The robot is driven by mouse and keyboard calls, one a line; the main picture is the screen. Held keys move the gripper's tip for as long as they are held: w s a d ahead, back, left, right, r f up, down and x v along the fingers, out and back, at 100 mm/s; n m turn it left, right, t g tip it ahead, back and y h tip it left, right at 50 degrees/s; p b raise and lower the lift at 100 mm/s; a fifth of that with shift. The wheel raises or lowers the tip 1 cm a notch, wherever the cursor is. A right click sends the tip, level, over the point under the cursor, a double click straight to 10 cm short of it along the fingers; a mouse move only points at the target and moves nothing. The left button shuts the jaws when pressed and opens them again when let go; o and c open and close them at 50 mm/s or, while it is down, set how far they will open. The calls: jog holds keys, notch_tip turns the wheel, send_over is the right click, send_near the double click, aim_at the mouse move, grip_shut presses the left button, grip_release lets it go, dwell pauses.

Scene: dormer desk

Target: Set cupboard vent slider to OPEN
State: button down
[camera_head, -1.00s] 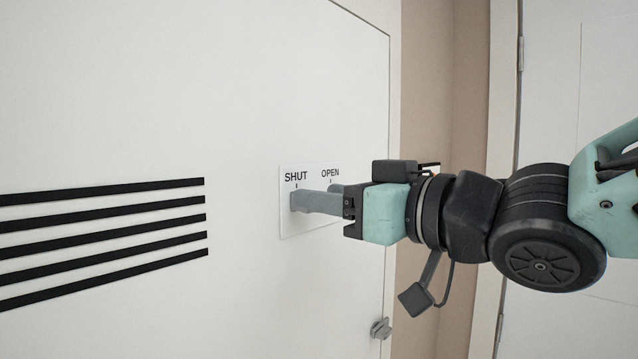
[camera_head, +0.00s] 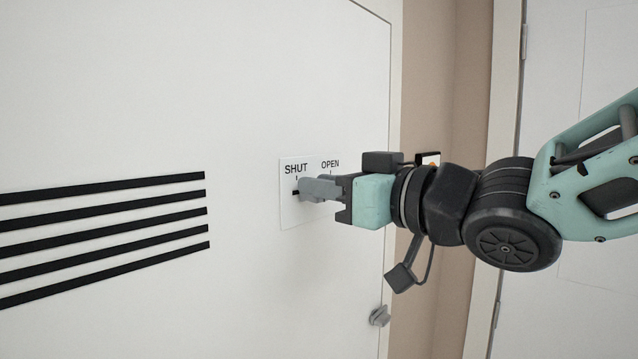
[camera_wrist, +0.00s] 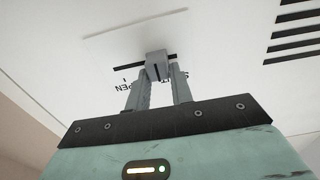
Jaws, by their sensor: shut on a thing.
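A white label plate (camera_head: 288,214) on the white cupboard door carries the words SHUT on the left and OPEN on the right. My gripper (camera_head: 313,188) is shut on the grey slider knob (camera_wrist: 157,64), which the fingers hide in the head view. In the wrist view, my gripper (camera_wrist: 161,75) has one finger on each side of the knob. The black slot (camera_wrist: 125,66) shows on both sides of the knob, so it stands between the two ends. In the head view, a short piece of slot shows below SHUT, left of the fingers.
Several black vent slots (camera_head: 110,223) cross the white door (camera_head: 180,90) to the left. A small grey catch (camera_head: 379,316) sits low at the door's right edge. A beige wall strip (camera_head: 440,80) and another white door (camera_head: 560,60) stand to the right.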

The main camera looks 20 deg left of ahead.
jog(key=w, duration=0.1)
jog(key=w+d, duration=0.1)
jog(key=w, duration=0.1)
jog(key=w+d+p, duration=0.1)
jog(key=w, duration=0.1)
jog(key=shift+w+d, duration=0.1)
jog(key=shift+w, duration=0.05)
jog(key=c, duration=1.2)
grip_release()
jog(key=shift+w, duration=0.15)
jog(key=b+v, duration=0.4)
jog(key=v, duration=1.3)
jog(key=shift+s+d+b, duration=0.25)
jog(key=shift+b, duration=0.05)
